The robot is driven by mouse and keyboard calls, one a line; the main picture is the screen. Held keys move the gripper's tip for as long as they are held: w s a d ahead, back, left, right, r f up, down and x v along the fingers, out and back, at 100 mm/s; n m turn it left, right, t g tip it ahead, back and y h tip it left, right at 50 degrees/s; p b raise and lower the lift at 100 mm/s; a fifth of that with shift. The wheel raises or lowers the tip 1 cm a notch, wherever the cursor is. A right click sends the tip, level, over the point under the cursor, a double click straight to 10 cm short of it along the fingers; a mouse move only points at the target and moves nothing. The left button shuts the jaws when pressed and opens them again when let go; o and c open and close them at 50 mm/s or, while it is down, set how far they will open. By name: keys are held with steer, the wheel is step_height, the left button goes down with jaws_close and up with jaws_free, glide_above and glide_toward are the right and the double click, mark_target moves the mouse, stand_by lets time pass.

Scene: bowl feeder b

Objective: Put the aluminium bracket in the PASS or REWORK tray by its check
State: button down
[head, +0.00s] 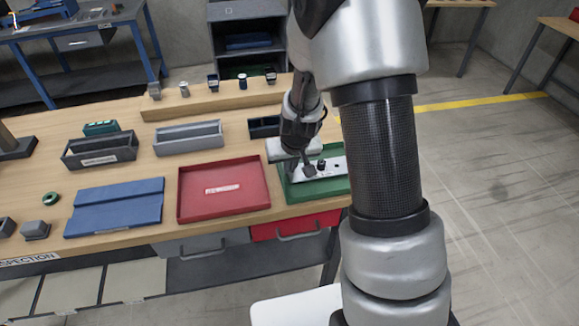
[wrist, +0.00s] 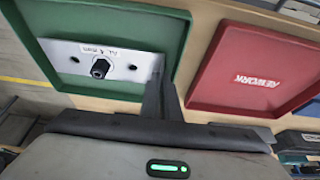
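The aluminium bracket (head: 331,167) is a pale flat plate in or just above the green tray (head: 313,194), with a dark knob on top. In the wrist view the bracket (wrist: 125,67) shows two holes, a black threaded part and a small label I cannot read fully. My gripper (head: 308,170) is at the bracket's left end, its fingers (wrist: 165,95) close together on that end's edge. The red tray (head: 223,190) lies left of the green one; its label reads REWORK in the wrist view (wrist: 255,81). No label shows on the green tray.
A blue mat (head: 114,207) lies left of the red tray. Grey bins (head: 188,138) and a dark bin (head: 264,126) stand behind. A wooden step (head: 215,101) with several small parts runs along the back. Bare table lies between the trays and bins.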

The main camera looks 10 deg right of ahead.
steer(key=shift+f+b, duration=0.4)
steer(key=shift+b, duration=0.1)
steer(key=shift+f, duration=0.15)
steer(key=c, duration=2)
jaws_free()
